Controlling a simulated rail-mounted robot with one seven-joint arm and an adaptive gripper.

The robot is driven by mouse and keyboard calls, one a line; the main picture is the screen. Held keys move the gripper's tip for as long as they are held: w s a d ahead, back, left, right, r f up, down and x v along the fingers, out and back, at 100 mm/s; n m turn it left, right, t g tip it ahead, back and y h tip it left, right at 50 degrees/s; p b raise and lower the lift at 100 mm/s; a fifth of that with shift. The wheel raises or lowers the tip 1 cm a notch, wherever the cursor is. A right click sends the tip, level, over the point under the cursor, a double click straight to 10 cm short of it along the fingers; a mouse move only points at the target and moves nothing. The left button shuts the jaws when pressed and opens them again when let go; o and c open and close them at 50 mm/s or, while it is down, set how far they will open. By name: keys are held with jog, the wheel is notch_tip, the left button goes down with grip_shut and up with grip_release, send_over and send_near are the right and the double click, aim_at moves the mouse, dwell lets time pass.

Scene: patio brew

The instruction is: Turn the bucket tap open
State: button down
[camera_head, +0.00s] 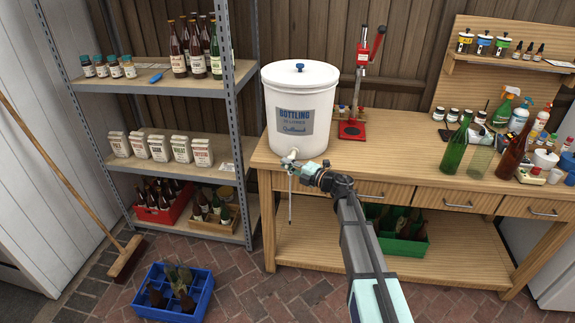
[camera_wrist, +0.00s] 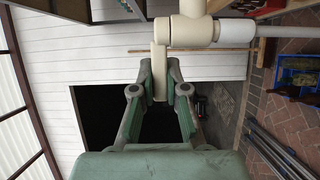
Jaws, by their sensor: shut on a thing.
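The white bottling bucket (camera_head: 300,108) stands upright on the left end of the wooden workbench, with its lid on. Its cream tap (camera_head: 290,155) sits low on the front, with a thin wand hanging below it. My gripper (camera_head: 296,168) is at the tap. In the wrist view the tap body (camera_wrist: 190,32) is at the top, with its lever (camera_wrist: 160,70) pointing down between the fingertips. My gripper (camera_wrist: 159,92) is shut on the lever. In the head view the fingers partly hide the tap.
A red bottle capper (camera_head: 352,128) stands right of the bucket on the workbench (camera_head: 400,160). A green bottle (camera_head: 455,145) and a brown bottle (camera_head: 512,146) stand further right. A metal shelf (camera_head: 165,88) is at left. A blue crate (camera_head: 172,292) lies on the floor.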

jog(key=shift+w+r, duration=0.1)
jog(key=c, duration=1.2)
grip_release()
jog(key=shift+o, duration=0.2)
jog(key=v, duration=1.2)
